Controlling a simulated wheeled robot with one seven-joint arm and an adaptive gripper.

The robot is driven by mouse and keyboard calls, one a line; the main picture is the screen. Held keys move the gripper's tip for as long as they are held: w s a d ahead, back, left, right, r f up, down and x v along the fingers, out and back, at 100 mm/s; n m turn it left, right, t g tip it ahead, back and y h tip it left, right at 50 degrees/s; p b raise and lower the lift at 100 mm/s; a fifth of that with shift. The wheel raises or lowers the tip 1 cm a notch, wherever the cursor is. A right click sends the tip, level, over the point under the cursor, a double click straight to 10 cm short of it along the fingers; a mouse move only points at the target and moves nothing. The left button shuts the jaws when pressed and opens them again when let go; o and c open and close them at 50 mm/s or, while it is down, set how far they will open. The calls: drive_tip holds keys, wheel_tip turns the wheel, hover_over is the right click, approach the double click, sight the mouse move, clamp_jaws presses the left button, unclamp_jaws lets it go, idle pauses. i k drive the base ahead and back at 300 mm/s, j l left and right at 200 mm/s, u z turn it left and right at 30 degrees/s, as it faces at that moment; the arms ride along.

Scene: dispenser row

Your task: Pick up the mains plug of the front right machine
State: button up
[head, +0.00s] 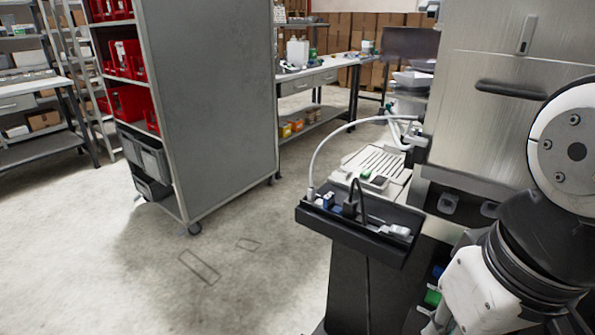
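A steel machine (470,90) stands at the right, partly hidden by my arm. A black tray (345,232) juts out in front of it on a dark stand. In the tray, a black plug-like piece (349,209) has a black cable rising from it in a loop. A white-ended hose or cable (318,152) arcs from the machine down to the tray's left end. A small blue piece (328,201) and a whitish connector (400,231) also lie in the tray. I cannot tell for sure which piece is the mains plug. My gripper is not in view; only arm links show at right.
A grey wheeled shelf unit (220,110) with red bins (130,103) stands at left centre. A workbench (322,72) stands behind, before stacked cartons. A pale ribbed drip tray (375,163) lies behind the black tray. The floor (200,285) at front left is clear.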

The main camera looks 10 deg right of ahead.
sight(348, 209)
drive_tip(key=z, duration=0.5)
drive_tip(key=j+z, duration=0.15)
drive_tip(key=z, duration=0.35)
drive_tip(key=j+z, duration=0.1)
drive_tip(key=z, duration=0.4)
drive_tip(key=i+j+z, duration=0.1)
drive_tip(key=z, duration=0.9)
drive_tip(key=j+z, duration=0.1)
drive_tip(key=z, duration=0.35)
drive_tip(key=k+j+z, duration=0.1)
drive_tip(key=z, duration=0.2)
drive_tip(key=k+z, duration=0.15)
drive_tip(key=z, duration=0.2)
drive_tip(key=k+j+u, duration=0.1)
drive_tip(key=u, duration=0.2)
drive_tip(key=k+j+u, duration=0.15)
drive_tip(key=u, duration=0.6)
drive_tip(key=k+j+u, duration=0.1)
drive_tip(key=u, duration=0.35)
drive_tip(key=j+u, duration=0.1)
drive_tip(key=u, duration=0.3)
drive_tip(key=j+u, duration=0.1)
drive_tip(key=u, duration=0.35)
drive_tip(key=k+j+u, duration=0.1)
drive_tip(key=u, duration=0.35)
drive_tip(key=j+u, duration=0.15)
drive_tip(key=u, duration=0.3)
